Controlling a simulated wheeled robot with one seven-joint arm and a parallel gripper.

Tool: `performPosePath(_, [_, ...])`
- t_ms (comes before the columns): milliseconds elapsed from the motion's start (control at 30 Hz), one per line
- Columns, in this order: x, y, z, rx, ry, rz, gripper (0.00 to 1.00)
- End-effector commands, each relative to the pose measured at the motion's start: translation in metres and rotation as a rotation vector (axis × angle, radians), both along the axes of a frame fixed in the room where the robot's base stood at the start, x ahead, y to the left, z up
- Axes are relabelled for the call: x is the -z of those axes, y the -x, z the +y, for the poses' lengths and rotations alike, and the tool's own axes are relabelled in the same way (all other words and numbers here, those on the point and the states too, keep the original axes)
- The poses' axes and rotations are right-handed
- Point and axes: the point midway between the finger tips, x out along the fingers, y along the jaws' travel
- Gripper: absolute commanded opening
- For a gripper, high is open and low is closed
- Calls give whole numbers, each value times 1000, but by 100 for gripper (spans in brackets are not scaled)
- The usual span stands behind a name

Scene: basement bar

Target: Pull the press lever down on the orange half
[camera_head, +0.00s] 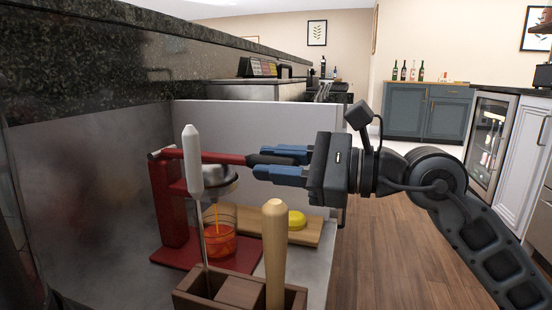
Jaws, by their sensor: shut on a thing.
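The red juice press (172,200) stands at the left on a red base. Its red press lever (222,157) reaches right, about level, and ends in a dark grip. My gripper (268,164) comes in from the right with its blue fingers shut on that dark grip. A grey metal press head or cup (222,181) sits under the lever, partly behind a white handle. The orange half is hidden. An orange stream runs from the press into a glass (222,240) with orange juice in it.
A wooden holder (240,292) in front carries a white-handled tool (192,160) and a wooden-handled one (274,250). A wooden board (310,234) with a yellow fruit piece (296,220) lies behind. A dark stone counter (90,70) rises at left. The floor at right is clear.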

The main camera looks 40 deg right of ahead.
Motion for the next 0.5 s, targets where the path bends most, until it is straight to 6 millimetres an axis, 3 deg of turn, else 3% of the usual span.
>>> performPosePath(367, [5, 0, 1, -4, -2, 10, 0])
performPosePath(400, [5, -1, 1, -4, -2, 10, 29])
performPosePath(500, [5, 0, 1, -3, -1, 9, 39])
